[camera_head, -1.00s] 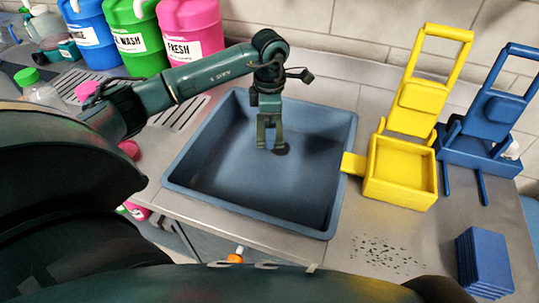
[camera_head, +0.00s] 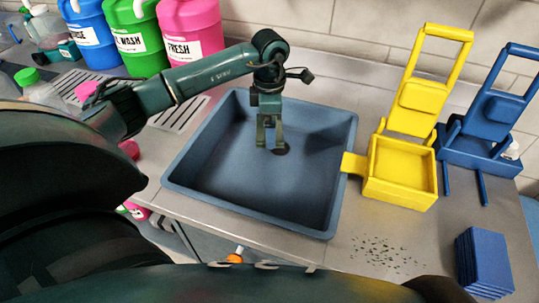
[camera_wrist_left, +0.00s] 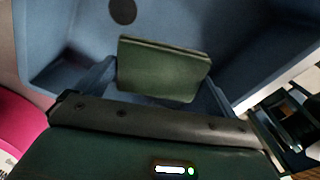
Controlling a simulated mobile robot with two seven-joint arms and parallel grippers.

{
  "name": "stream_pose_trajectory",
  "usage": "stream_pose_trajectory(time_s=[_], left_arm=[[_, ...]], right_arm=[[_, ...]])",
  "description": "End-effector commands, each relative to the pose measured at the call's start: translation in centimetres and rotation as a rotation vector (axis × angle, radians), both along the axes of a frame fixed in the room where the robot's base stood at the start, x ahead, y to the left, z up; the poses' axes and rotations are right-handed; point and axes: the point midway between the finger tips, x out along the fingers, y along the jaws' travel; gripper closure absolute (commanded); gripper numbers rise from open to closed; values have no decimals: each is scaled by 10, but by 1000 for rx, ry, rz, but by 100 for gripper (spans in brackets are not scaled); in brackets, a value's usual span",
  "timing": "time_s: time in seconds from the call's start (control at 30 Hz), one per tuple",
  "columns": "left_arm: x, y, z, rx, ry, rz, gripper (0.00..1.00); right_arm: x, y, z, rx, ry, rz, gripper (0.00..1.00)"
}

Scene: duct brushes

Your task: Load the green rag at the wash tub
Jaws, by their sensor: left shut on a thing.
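The wash tub (camera_head: 190,172) is a wide, blue-grey, open basin set in the metal counter, with a dark round drain in its floor. My left gripper (camera_head: 269,146) reaches down into the tub from the left, fingers pointing down near the drain. In the left wrist view the green rag (camera_wrist_left: 162,72), a dark green folded pad, sits between the fingers of my left gripper (camera_wrist_left: 158,85), which is shut on it. The tub floor and drain show beyond the rag. The rag cannot be clearly made out in the head view. My right gripper is not in view.
Blue (camera_head: 88,35), green (camera_head: 135,38) and pink (camera_head: 190,28) jugs stand at the back left. A yellow wringer-like stand (camera_head: 402,170) adjoins the tub's right rim, with a blue one (camera_head: 490,130) beyond. Blue folded pads (camera_head: 484,262) and dark specks (camera_head: 385,252) lie front right.

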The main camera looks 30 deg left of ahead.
Motion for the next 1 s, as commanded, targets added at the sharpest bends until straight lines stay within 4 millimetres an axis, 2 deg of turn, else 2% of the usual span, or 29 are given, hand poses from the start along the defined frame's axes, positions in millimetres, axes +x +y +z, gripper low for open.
stream_pose_trajectory(time_s=[0.37, 0.8, 1.0], left_arm=[[0, 0, 1, 0, 0, 0, 24], [0, 0, 39, 1, -1, 0, 24], [0, 0, 40, 0, 1, 0, 24]], right_arm=[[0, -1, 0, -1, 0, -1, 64], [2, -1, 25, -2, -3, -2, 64], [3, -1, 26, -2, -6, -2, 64]])
